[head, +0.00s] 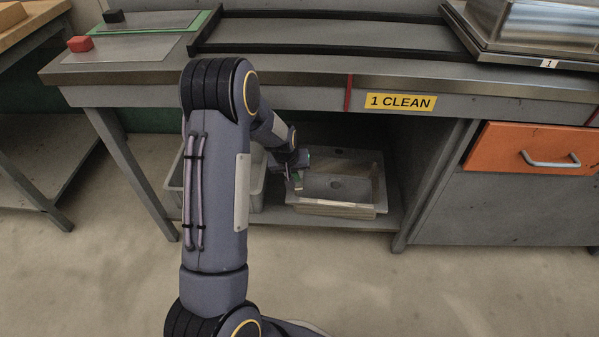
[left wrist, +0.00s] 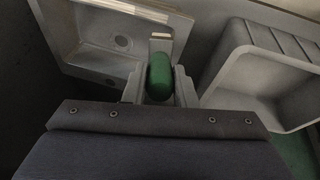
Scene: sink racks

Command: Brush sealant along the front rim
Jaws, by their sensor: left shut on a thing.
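A grey sink (head: 378,180) with a drain in its basin sits on the lower shelf under the bench. A pale strip (head: 345,204) runs along part of its front rim. The sink also shows at upper left in the left wrist view (left wrist: 82,38). My left gripper (head: 294,170) is at the sink's left side, its fingers small and partly hidden. In the left wrist view its fingers (left wrist: 159,90) are shut on a brush with a green rounded handle (left wrist: 160,76). The brush's far end lies close to the sink's rim; I cannot tell whether it touches. My right gripper is out of view.
A grey bin (head: 174,194) stands left of the sink, partly behind my left arm; it also shows in the left wrist view (left wrist: 236,50). The bench top (head: 330,67) overhangs the shelf (head: 393,214). An orange drawer (head: 500,146) is at right. The floor in front is clear.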

